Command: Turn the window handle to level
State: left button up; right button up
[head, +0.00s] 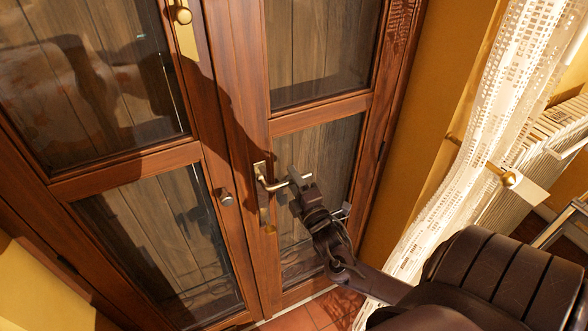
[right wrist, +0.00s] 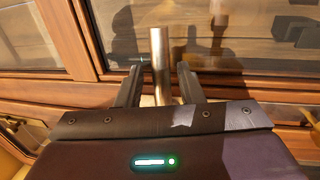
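The window handle (head: 270,184) is a metal lever on a narrow plate on the right glazed wooden door (head: 238,120). Its lever points right, roughly along the door's cross rail; I cannot tell its exact angle. My right gripper (head: 299,178) is at the lever's free end. In the right wrist view the lever (right wrist: 160,62) shows as a shiny bar between the two fingers of my right gripper (right wrist: 160,84). The fingers are apart, with a visible gap on each side of the bar. My left gripper is not in view.
A round knob (head: 225,197) sits on the left door, close left of the handle. A white lace curtain (head: 455,170) hangs at right, beside a radiator (head: 525,160). Tiled floor (head: 310,316) shows below the doors.

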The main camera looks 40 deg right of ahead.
jog(key=shift+s+f, duration=0.2)
jog(key=shift+s, duration=0.05)
jog(key=b+v, duration=0.2)
jog(key=v, duration=0.5)
jog(key=shift+s, duration=0.15)
dwell(0.3)
